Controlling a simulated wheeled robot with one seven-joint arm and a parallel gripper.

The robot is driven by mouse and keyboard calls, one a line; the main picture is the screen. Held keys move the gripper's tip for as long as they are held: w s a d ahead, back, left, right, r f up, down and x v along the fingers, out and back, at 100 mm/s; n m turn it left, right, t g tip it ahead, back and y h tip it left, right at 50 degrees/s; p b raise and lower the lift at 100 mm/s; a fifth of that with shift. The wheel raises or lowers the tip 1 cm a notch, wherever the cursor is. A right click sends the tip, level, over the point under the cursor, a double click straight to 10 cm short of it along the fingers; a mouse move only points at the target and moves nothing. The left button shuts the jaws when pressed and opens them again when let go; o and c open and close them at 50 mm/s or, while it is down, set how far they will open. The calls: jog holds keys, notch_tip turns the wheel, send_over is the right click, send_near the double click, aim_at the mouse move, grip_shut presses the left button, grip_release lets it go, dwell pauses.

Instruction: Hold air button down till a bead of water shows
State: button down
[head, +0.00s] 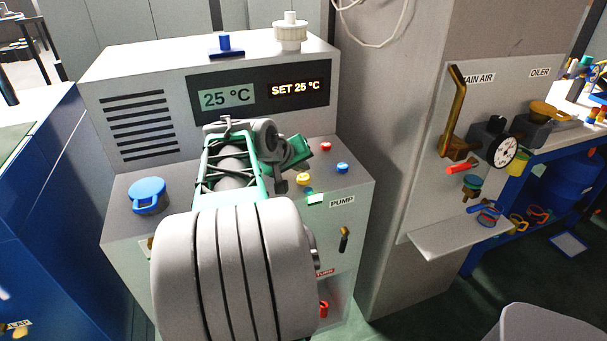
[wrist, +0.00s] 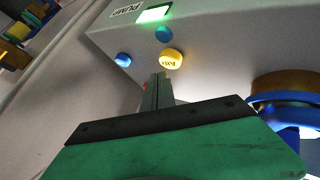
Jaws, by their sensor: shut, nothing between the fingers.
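The air button is a yellow round button (head: 303,179) on the sloped front panel of the grey machine. In the wrist view its cap (wrist: 172,60) shows dark lettering. My gripper (head: 281,186) is shut and empty, its dark fingertips just left of the yellow button in the head view, with a small gap in the picture. In the wrist view the closed fingertips (wrist: 161,76) point at the panel just below the yellow cap. Whether they touch the panel I cannot tell. No bead of water can be made out in either view.
Beside the yellow button are a red button (head: 325,147), a blue button (head: 342,168) and a lit green lamp (head: 316,199) by the PUMP label. A blue cap (head: 148,195) stands left on the panel. The display (head: 228,97) reads 25 °C.

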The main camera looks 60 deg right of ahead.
aim_at(302, 179)
notch_tip(302, 179, up, 5)
jog(key=p, duration=0.4)
dwell(0.3)
